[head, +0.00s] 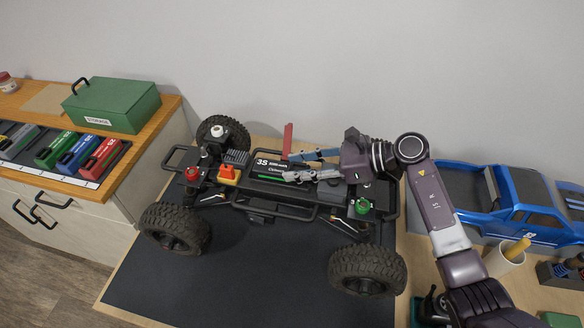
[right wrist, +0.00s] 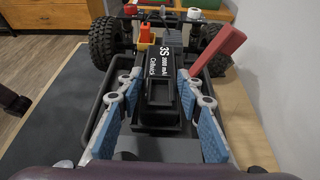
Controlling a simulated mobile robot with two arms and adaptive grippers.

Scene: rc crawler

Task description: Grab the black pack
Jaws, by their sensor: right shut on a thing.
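The black pack (head: 268,164) lies in the middle of the crawler chassis (head: 296,212), with white "3S" lettering on top. In the right wrist view the pack (right wrist: 160,92) runs away from me between the two fingers. My right gripper (head: 288,166) reaches in from the right and is shut on the pack, one finger along each side; its fingers also show in the right wrist view (right wrist: 160,80). A red strap or lever (head: 288,140) stands up beside the pack on the wall side.
The chassis stands on a dark mat (head: 250,285). At left, a cabinet top carries a green storage box (head: 115,105) and a tray with green, blue and red packs (head: 78,153). At right are a blue truck body (head: 520,205) and a pen cup (head: 505,262).

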